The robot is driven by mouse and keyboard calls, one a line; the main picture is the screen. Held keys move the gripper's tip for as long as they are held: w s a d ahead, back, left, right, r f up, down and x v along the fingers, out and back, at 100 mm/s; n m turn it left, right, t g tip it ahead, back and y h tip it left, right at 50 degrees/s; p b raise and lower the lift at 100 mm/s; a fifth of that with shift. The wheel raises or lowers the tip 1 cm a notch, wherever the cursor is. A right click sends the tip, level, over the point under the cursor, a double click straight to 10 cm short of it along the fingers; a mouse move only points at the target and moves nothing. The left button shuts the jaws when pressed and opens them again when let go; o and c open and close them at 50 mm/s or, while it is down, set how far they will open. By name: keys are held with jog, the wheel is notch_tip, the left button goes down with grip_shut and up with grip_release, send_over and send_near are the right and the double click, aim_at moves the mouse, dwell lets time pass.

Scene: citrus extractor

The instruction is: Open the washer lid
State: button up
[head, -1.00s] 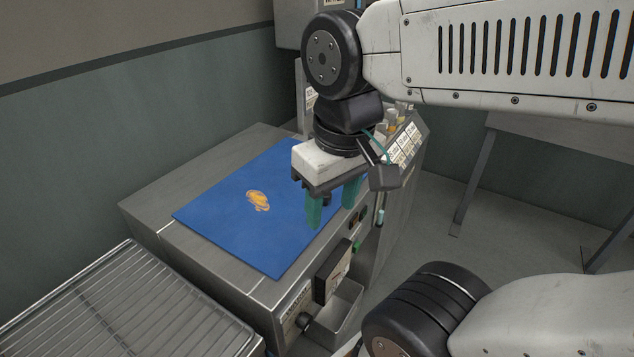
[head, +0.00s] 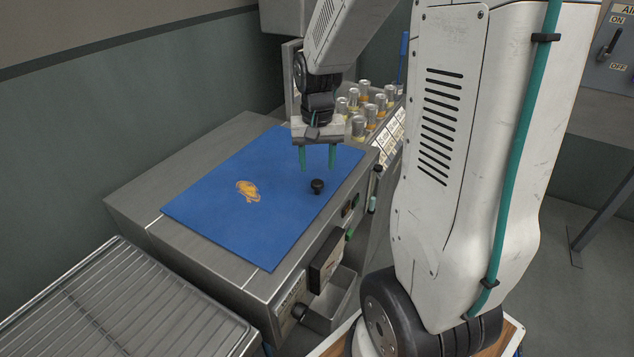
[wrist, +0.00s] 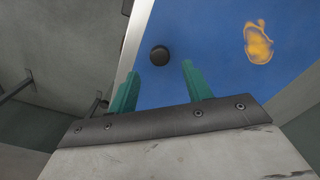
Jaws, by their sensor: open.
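The washer lid (head: 215,205) is a flat blue panel with an orange fruit emblem, lying shut on top of a grey metal machine. A round black knob (head: 317,186) stands on it near its right edge. The knob also shows in the wrist view (wrist: 160,56), just beyond and between the fingertips. My gripper (head: 318,168) points down over the right part of the lid, its two teal fingers apart and empty. In the wrist view the fingers (wrist: 160,82) are open, with the knob apart from them.
A wire rack conveyor (head: 120,310) adjoins the machine at the lower left. Several small jars (head: 365,105) stand behind the gripper. A small dark box (head: 327,260) and a metal bin (head: 335,297) are on the machine's front. A wall runs along the left.

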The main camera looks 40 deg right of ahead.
aim_at(318, 182)
notch_tip(318, 182, down, 7)
dwell(0.3)
grip_shut()
jog(key=shift+r, duration=0.15)
